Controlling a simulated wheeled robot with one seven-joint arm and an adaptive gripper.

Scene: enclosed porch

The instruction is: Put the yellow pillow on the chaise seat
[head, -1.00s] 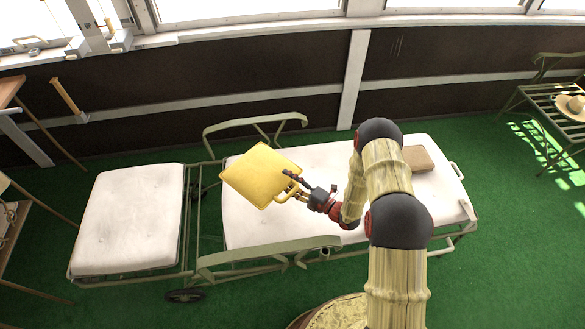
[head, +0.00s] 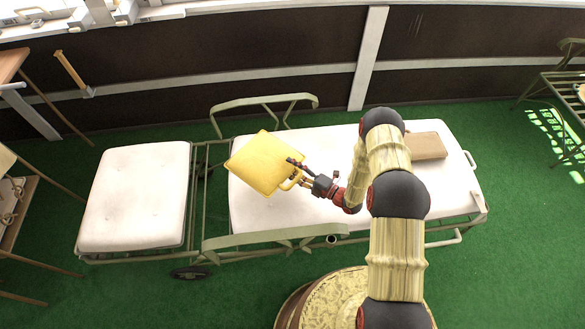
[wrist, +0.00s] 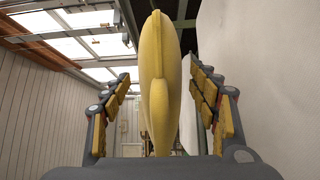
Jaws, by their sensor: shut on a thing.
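The yellow pillow (head: 258,163) is a square cushion with a loop handle at its lower right corner. My gripper (head: 297,172) is shut on the pillow at its handle side. In the wrist view the pillow (wrist: 158,70) stands edge-on between my two fingers. The chaise has a long white seat (head: 330,140). The pillow is over the left part of this seat; the wrist view shows a white surface beside it to the right. Whether the pillow touches the seat is unclear.
A brown cushion (head: 427,146) lies on the seat's right end. Green metal armrests (head: 262,104) rise along both long sides. A separate white footrest cushion (head: 136,195) is at left. A wooden table stands at far left, a metal chair at far right.

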